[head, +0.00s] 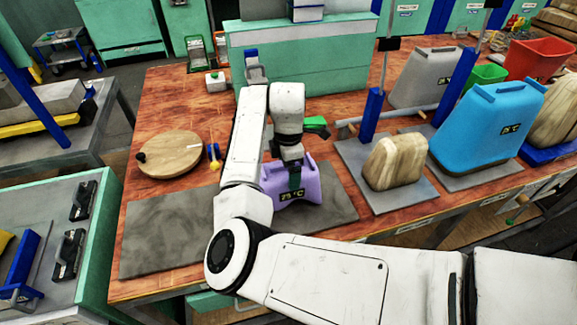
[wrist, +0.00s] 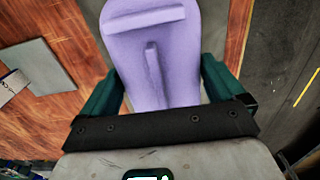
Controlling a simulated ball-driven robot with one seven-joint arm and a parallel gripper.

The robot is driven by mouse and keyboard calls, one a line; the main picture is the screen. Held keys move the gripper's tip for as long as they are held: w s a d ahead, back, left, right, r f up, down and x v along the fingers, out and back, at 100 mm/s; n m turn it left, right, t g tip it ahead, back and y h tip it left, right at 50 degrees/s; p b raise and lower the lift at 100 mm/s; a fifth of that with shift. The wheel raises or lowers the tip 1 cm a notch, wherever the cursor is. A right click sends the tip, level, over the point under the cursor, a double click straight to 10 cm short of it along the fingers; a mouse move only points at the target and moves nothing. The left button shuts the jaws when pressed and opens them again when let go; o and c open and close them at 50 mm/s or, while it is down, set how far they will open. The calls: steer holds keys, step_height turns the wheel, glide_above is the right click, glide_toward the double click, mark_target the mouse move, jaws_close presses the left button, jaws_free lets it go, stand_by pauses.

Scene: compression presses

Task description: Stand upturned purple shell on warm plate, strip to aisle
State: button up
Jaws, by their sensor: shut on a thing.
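The purple shell (head: 308,185) is in my gripper (head: 294,168), near the front middle of the wooden table. A dark strip (head: 291,196) with pale marks and "°C" on its lower face is turned to the near side. In the wrist view the shell (wrist: 155,50) fills the space between the two green fingers of my gripper (wrist: 160,88); raised bars show on its surface. The shell is over a flat dark grey plate (head: 165,235); I cannot tell whether it touches. My arm hides part of the plate. I cannot tell which plate is warm.
A grey slab (head: 415,197) at right bears a wooden shell (head: 395,164). A round wooden board (head: 170,153) lies at left. The grey plate's left part is clear.

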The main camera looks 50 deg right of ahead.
steer(key=shift+f, duration=0.1)
steer(key=o, duration=1.2)
step_height(320, 180, up, 11)
steer(key=shift+f+b, duration=0.1)
steer(key=shift+b, duration=0.45)
